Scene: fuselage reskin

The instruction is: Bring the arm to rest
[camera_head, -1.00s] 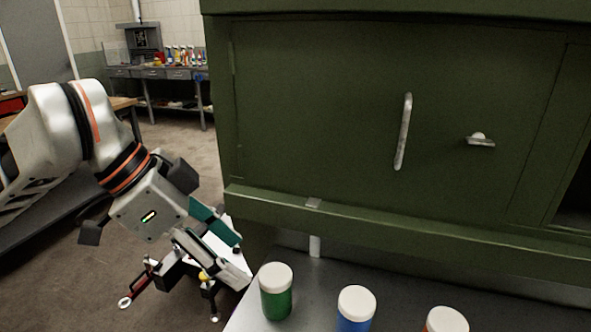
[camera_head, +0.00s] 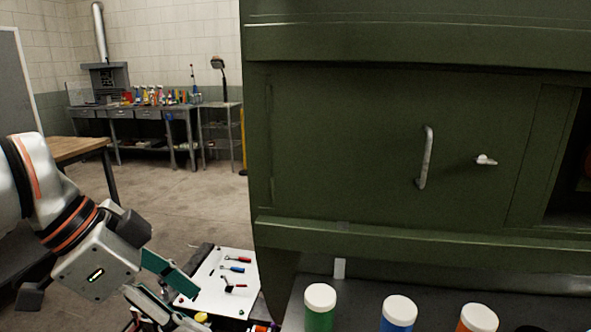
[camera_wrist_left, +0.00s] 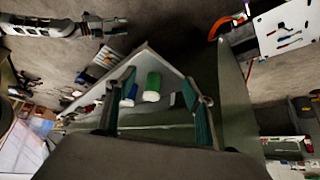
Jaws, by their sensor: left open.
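My left arm comes in from the left in the head view. Its left gripper (camera_head: 192,308) has teal-lined fingers spread apart with nothing between them, and points down and right beside the workbench. In the left wrist view the fingers of the left gripper (camera_wrist_left: 158,110) also stand apart and empty, with a green bottle (camera_wrist_left: 153,87) and a blue bottle (camera_wrist_left: 130,93) seen beyond them. A jointed grey arm (camera_wrist_left: 60,27) shows at the top left there, probably my right one; its jaws are too small to read.
A green cabinet (camera_head: 350,140) with a handle fills the right. White-lidded green (camera_head: 319,308), blue (camera_head: 398,315) and orange (camera_head: 477,319) bottles stand on the grey bench (camera_head: 350,285) below it. A white tool board (camera_head: 218,292) lies beyond my gripper. Open floor (camera_head: 190,205) stretches behind.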

